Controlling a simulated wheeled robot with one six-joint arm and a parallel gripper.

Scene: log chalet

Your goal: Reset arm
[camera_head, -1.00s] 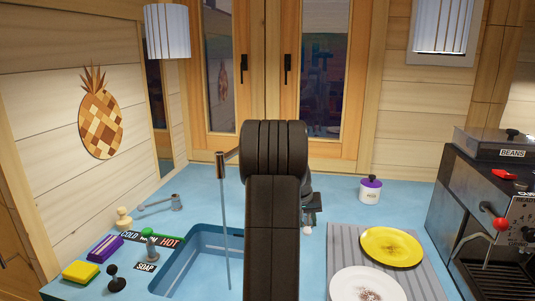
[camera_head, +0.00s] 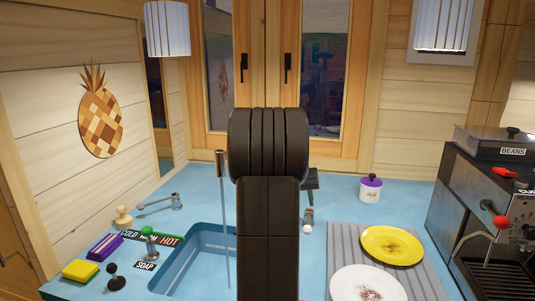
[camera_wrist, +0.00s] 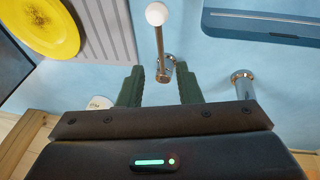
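My gripper (camera_wrist: 160,86) is open in the wrist view, its two green fingers apart with nothing held between them. A lever with a white ball tip (camera_wrist: 157,14) and a chrome base stands on the blue counter beyond the fingertips. The lever's white ball also shows in the head view (camera_head: 307,229), just right of my arm. In the head view my dark arm (camera_head: 268,200) stands upright in the middle and hides most of the tap. Only a small part of my gripper shows there, behind the arm's right side.
The sink (camera_head: 185,262) is at left, with a thin vertical stream below the spout (camera_head: 221,160). A yellow plate (camera_head: 392,246) and white plate (camera_head: 350,284) lie on a grey drainer at right. A purple-lidded jar (camera_head: 370,189) and coffee machine (camera_head: 490,215) stand beyond.

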